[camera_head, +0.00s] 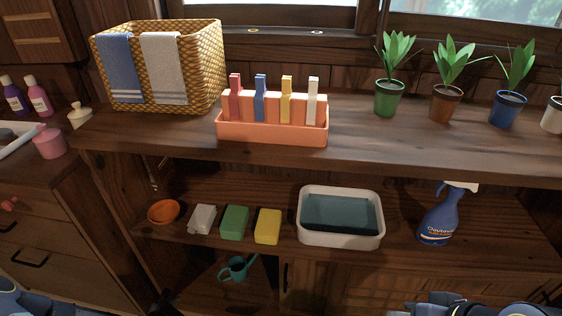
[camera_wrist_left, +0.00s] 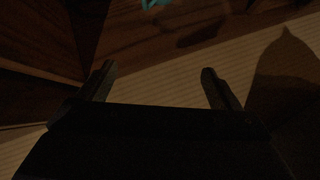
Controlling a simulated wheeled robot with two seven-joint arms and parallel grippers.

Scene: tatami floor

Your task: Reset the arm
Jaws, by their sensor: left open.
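My left gripper (camera_wrist_left: 157,82) shows in the left wrist view with its two fingers spread apart and nothing between them. It hangs in dim light over the tatami floor, beside dark wooden furniture. In the head view only a small part of my left arm shows at the bottom left corner, and its gripper is out of the picture. A part of my right arm shows at the bottom right edge, and no right gripper fingers are seen.
A wooden shelf unit (camera_head: 390,152) holds a wicker basket (camera_head: 195,70), an orange rack (camera_head: 270,130) with several coloured pegs, and potted plants (camera_head: 448,100). Below are an orange bowl (camera_head: 163,211), sponges (camera_head: 235,222), a white basin (camera_head: 341,240), a spray bottle (camera_head: 438,217) and a teal watering can (camera_head: 236,269).

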